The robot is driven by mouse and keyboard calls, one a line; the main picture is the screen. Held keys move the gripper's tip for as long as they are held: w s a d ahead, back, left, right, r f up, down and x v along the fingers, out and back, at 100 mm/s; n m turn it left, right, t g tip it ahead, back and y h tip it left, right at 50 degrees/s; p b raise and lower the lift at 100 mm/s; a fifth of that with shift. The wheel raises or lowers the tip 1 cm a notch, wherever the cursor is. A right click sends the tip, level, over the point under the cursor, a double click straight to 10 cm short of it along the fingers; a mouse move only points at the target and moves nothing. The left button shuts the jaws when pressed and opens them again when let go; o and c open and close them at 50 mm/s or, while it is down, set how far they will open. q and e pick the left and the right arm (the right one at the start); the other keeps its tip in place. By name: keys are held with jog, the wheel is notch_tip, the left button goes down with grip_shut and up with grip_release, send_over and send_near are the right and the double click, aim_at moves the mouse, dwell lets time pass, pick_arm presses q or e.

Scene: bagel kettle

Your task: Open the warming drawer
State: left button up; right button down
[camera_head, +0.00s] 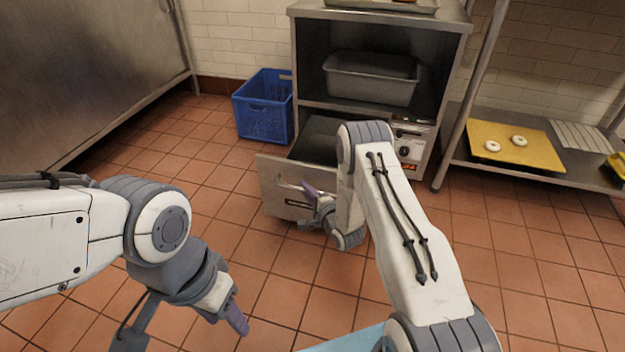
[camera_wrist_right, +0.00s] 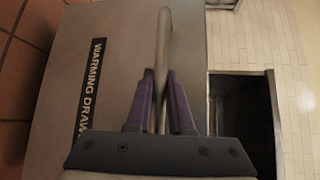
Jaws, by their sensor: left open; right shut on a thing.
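The warming drawer (camera_head: 275,187) is the low grey drawer under the open-shelf cabinet in the head view. It stands pulled out of the cabinet, and part of its inside shows. Its front with the "WARMING DRAWER" label (camera_wrist_right: 92,90) fills much of the right wrist view. My right gripper (camera_wrist_right: 162,90) is shut on the drawer's bar handle (camera_wrist_right: 164,40), with purple fingers on both sides of the bar. My right arm hides part of the drawer in the head view. My left gripper (camera_head: 232,312) is open and empty above the floor at lower left.
A blue crate (camera_head: 265,112) stands on the floor left of the cabinet. A grey tub (camera_head: 372,80) sits on the cabinet shelf. A rack at right holds a yellow board (camera_head: 515,150) with two bagels. The tiled floor around the drawer is clear.

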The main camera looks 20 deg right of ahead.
jog(key=shift+s, duration=0.15)
jog(key=c, duration=0.8)
grip_release()
jog(key=p+v, duration=0.4)
jog(key=v, duration=0.6)
jog(key=shift+s+p, duration=0.25)
jog(key=shift+p, duration=0.15)
jog(key=shift+a, duration=0.1)
